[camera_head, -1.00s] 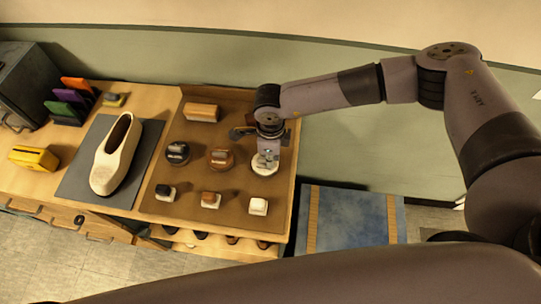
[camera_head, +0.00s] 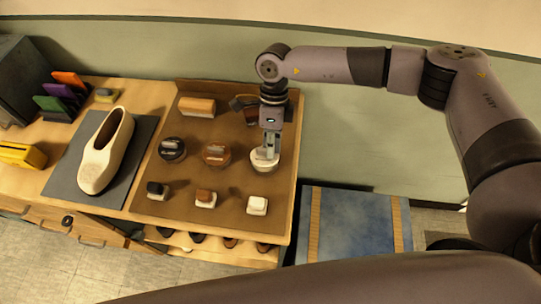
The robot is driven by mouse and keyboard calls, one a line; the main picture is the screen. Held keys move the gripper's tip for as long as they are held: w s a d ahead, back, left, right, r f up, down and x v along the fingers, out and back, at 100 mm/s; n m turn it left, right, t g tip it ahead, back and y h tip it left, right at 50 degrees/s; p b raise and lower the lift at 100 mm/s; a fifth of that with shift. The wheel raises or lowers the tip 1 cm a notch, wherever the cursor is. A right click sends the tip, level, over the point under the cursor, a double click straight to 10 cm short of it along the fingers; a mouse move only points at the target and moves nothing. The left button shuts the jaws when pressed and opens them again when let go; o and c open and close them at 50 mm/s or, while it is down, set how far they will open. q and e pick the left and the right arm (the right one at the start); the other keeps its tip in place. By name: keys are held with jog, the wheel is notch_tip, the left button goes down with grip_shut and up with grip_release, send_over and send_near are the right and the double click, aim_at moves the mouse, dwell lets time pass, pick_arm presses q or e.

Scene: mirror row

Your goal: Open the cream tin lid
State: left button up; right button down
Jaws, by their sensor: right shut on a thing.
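The cream tin (camera_head: 264,163) sits at the right end of the middle row on the brown tray (camera_head: 236,207). My right gripper (camera_head: 270,150) points down over the tin from above and is shut on its lid. The fingers hide part of the lid, so I cannot tell whether it is apart from the tin. A brown tin (camera_head: 216,155) and a black tin (camera_head: 172,149) stand in the same row to the left. My left gripper is not in view.
Three small brushes, one of them dark (camera_head: 157,190), stand in front of the tins. A larger brush (camera_head: 197,106) lies behind. A cream shoe (camera_head: 104,152) rests on a grey mat (camera_head: 72,186) to the left. A blue rug (camera_head: 360,225) lies right of the bench.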

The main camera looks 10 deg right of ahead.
jog(key=w+g+b, duration=0.1)
jog(key=g+b, duration=0.1)
jog(key=b, duration=0.2)
jog(key=shift+w+d+g+y, duration=0.15)
jog(key=shift+g+y, duration=0.15)
jog(key=shift+y, duration=0.1)
pick_arm(q)
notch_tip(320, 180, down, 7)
jog(key=b, duration=0.2)
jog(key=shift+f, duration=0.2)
pick_arm(e)
jog(key=shift+w+d+r+g, duration=0.1)
jog(key=shift+w+r+g, duration=0.05)
jog(key=shift+r+g, duration=0.2)
